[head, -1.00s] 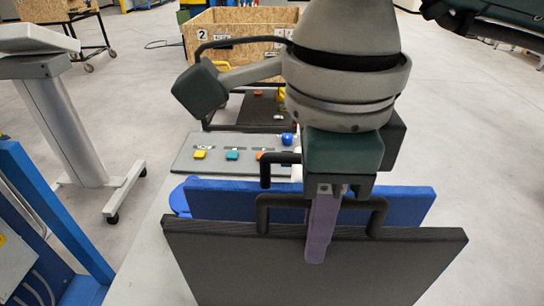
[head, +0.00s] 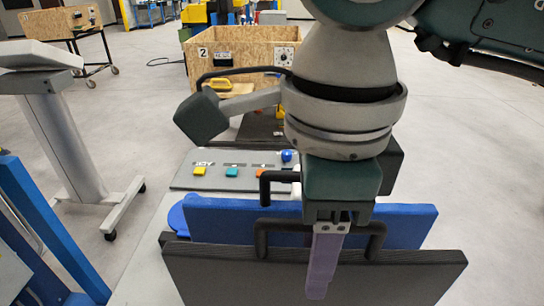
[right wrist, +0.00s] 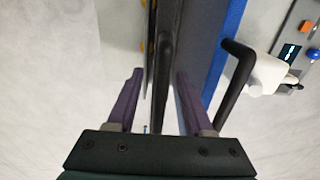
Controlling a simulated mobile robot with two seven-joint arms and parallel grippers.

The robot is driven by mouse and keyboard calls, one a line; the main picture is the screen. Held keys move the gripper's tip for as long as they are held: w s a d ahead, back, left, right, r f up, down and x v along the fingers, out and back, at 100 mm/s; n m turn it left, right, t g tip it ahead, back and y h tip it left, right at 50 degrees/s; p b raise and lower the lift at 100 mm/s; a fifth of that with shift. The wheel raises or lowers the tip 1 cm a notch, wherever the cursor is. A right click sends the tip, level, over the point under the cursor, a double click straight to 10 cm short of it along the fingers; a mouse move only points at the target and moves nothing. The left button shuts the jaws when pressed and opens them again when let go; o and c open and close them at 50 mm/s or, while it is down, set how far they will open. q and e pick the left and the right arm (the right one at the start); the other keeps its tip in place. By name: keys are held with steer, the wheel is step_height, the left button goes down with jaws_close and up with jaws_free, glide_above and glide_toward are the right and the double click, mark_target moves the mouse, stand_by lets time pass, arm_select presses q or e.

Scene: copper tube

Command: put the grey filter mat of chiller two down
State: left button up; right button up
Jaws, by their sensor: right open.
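The grey filter mat (head: 400,280) is a dark grey upright panel with a black handle (head: 318,228) on its top edge, at the bottom of the head view. Its lower edge is out of frame, so I cannot tell what it rests on. My right gripper (head: 322,265) points down at the handle, with a purple finger in front of the mat. In the right wrist view the two purple fingers (right wrist: 157,100) stand apart, with the handle (right wrist: 165,65) between them. The right gripper is open. My left gripper is not in view.
A blue mat (head: 405,226) with its own black handle stands just behind the grey one. Behind it lies a grey panel (head: 215,182) with coloured buttons. A wooden crate (head: 205,50) stands further back. A blue frame (head: 50,225) is at left. Floor at right is clear.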

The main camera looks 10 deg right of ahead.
steer(key=shift+w+r, duration=0.1)
steer(key=shift+r, duration=0.4)
step_height(320, 180, up, 10)
steer(key=shift+b, duration=1.25)
steer(key=shift+r, duration=0.6)
